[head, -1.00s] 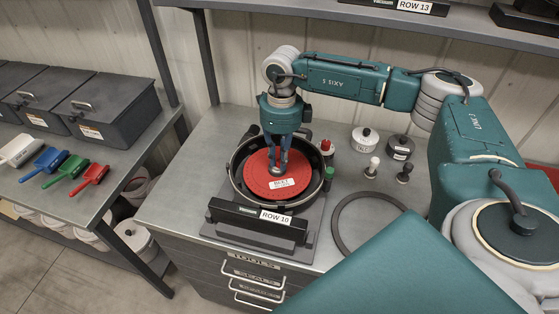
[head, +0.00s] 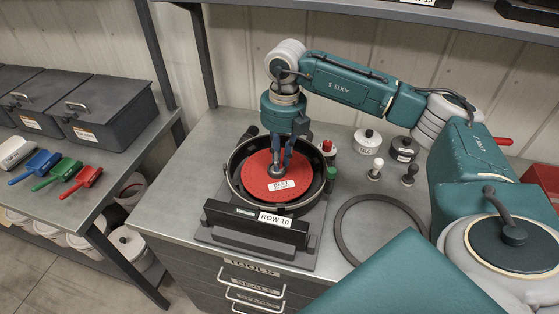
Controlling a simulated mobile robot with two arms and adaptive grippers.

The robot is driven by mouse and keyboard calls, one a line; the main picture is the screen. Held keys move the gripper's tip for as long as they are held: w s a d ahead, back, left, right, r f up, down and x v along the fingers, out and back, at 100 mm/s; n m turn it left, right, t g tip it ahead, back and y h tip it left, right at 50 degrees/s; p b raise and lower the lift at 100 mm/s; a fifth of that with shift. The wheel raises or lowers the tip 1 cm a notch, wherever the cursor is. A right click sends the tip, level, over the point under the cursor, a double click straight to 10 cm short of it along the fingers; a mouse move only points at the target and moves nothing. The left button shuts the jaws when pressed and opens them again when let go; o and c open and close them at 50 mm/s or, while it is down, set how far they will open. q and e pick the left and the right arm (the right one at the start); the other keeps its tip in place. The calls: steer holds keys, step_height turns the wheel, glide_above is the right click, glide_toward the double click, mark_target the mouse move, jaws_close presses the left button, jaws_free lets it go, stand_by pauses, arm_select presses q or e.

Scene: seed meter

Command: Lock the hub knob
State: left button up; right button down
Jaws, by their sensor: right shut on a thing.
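The hub knob (head: 278,169) is a small grey piece at the middle of the red seed disc (head: 258,183). The disc carries a white label and lies flat in the round black meter housing (head: 236,189) on the workbench. My right gripper (head: 278,164) points straight down over the disc's centre, its blue-grey fingers shut on the hub knob. The fingers partly hide the knob, so I cannot tell which way it is turned. My left gripper is not in view.
A black ring (head: 344,232) lies right of the housing. Two lidded pots (head: 367,141) and two small knobs (head: 375,169) stand behind it. Red and green bottles (head: 328,151) stand close to the housing's right side. Coloured scoops (head: 85,179) and dark bins (head: 108,112) sit on the left bench.

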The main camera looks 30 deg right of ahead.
steer(key=shift+r+m+b, duration=0.1)
steer(key=shift+m+b, duration=0.2)
steer(key=shift+m, duration=1.2)
steer(key=c, duration=1.7)
jaws_free()
steer(key=r, duration=1.2)
steer(key=shift+s+d, duration=0.2)
